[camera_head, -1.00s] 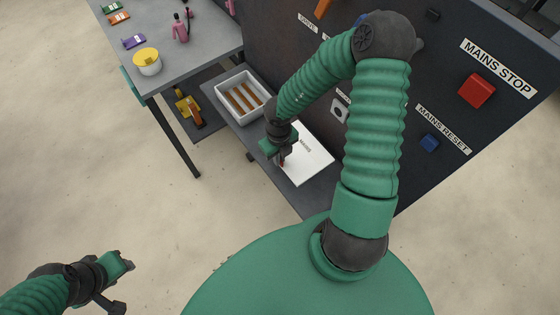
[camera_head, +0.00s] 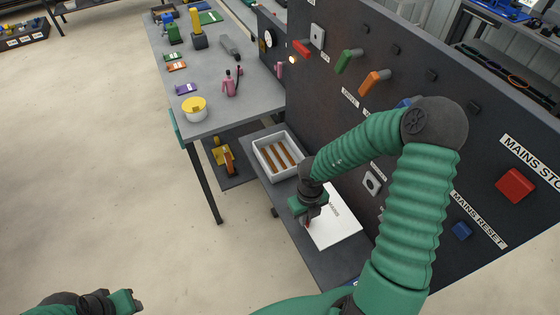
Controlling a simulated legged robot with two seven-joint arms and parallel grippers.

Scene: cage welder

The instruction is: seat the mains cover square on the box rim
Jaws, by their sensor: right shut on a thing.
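The mains cover (camera_head: 338,226) is a flat white plate with small dark lettering, over the dark shelf beside the panel. My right gripper (camera_head: 308,216) is shut on the cover near its left edge; the fingertips are partly hidden by the wrist. Whether the cover rests on the shelf or hangs just above it, I cannot tell. The box (camera_head: 257,160) is a light grey open tray with several copper-brown bars inside, up and left of the cover. Its rim is uncovered and the cover is apart from it. My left gripper (camera_head: 135,301) is low at the left, away from both; its jaw gap is unclear.
The dark panel (camera_head: 440,130) with levers, a red mains stop (camera_head: 515,185) and a blue reset button (camera_head: 461,231) stands right of the shelf. A grey bench (camera_head: 215,75) holds a yellow-topped tub (camera_head: 194,107) and a pink tool (camera_head: 231,83). Open floor lies left.

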